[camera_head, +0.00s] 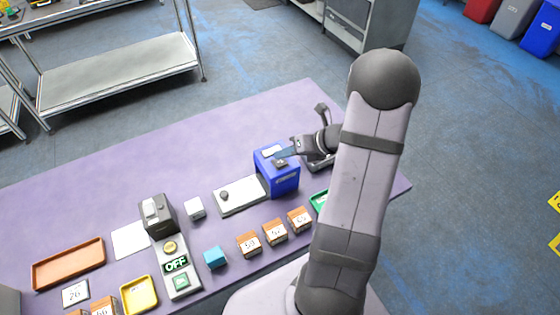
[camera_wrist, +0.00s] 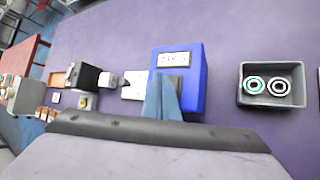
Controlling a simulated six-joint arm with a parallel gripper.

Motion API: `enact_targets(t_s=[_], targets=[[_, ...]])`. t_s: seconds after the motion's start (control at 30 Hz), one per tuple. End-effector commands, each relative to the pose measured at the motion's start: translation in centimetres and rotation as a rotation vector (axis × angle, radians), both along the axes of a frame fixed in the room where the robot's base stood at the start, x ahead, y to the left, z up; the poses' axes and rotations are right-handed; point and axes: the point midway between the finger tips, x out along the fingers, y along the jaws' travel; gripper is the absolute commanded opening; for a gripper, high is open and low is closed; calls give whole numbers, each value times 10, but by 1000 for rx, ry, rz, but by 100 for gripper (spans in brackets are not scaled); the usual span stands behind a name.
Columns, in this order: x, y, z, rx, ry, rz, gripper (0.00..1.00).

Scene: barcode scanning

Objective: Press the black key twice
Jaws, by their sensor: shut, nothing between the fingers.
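The blue device (camera_head: 288,182) stands on the purple table in the head view, with a pale display and a small black key (camera_head: 280,162) on its top. My gripper (camera_head: 284,154) is shut and empty, and its tips are right at the black key; I cannot tell whether they touch it. In the wrist view the blue device (camera_wrist: 196,86) shows its display (camera_wrist: 174,59) with unreadable characters. My gripper's fingers (camera_wrist: 162,84) point at the device's top just below the display and hide most of the dark key area.
A white plate with a grey knob (camera_head: 240,196) adjoins the blue device. Numbered brown blocks (camera_head: 274,233), a cyan cube (camera_head: 215,257) and a control panel reading OFF (camera_head: 176,265) lie in front. A grey tray with two rings (camera_wrist: 271,67) stands right in the wrist view.

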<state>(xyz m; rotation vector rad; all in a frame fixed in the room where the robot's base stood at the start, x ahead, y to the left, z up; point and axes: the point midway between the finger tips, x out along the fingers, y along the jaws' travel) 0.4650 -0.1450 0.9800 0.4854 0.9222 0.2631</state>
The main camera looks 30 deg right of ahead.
Motion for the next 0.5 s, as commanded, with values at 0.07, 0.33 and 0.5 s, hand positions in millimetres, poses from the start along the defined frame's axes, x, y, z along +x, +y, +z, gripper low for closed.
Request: enact_targets(t_s=[0.07, 0.33, 0.5], targets=[[0, 0, -3, 1, 0, -1, 0], [0, 0, -8, 0, 0, 0, 0], [0, 0, -8, 0, 0, 0, 0]])
